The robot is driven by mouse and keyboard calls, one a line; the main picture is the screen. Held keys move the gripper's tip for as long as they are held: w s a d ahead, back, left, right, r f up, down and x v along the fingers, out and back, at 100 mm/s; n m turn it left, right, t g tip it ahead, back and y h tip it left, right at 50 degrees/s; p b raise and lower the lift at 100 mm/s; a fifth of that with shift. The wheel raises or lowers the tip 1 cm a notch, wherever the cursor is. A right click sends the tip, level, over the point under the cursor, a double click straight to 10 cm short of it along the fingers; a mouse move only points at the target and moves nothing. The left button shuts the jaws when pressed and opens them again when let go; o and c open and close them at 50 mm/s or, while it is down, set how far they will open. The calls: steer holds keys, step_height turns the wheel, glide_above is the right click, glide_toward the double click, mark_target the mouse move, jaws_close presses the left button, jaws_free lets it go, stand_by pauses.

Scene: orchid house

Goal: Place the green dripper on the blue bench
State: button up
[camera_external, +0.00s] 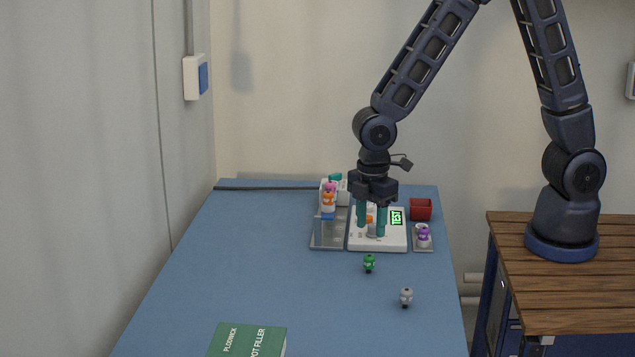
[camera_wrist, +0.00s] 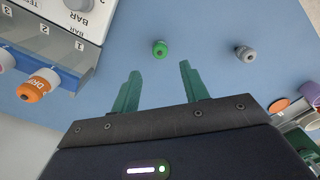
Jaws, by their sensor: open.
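The green dripper (camera_external: 369,263) stands on the blue bench (camera_external: 270,275), in front of the white tester. In the wrist view the green dripper (camera_wrist: 160,49) sits on bare blue surface, beyond the gap between my fingertips and apart from them. My gripper (camera_external: 371,228) is over the white tester, behind the green dripper, with its two green fingers pointing down. In the wrist view my gripper (camera_wrist: 157,78) is open, with nothing between its fingers.
A grey dripper (camera_external: 406,297) stands nearer the front. The white tester (camera_external: 398,242) with a lit display, a grey rack (camera_external: 325,243) with an orange dripper (camera_wrist: 40,85), and a red box (camera_external: 421,208) crowd the back. A green book (camera_external: 245,342) lies in front. The bench's middle is clear.

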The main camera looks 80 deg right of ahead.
steer(key=s+d+r+m+t, duration=0.15)
steer(key=s+d+r, duration=0.3)
steer(key=r, duration=0.55)
steer(key=s+d+r+m+t, duration=0.1)
steer(key=s+d+r+m, duration=0.2)
steer(key=s+r, duration=0.5)
steer(key=s+d+r+m+t, duration=0.1)
steer(key=s+d+r+m, duration=0.1)
steer(key=s+r, duration=0.2)
steer(key=s+d+r+m+t, duration=0.1)
steer(key=s+d+r+m, duration=0.1)
steer(key=s+r, duration=0.3)
steer(key=s, duration=0.3)
steer(key=shift+s+d, duration=0.3)
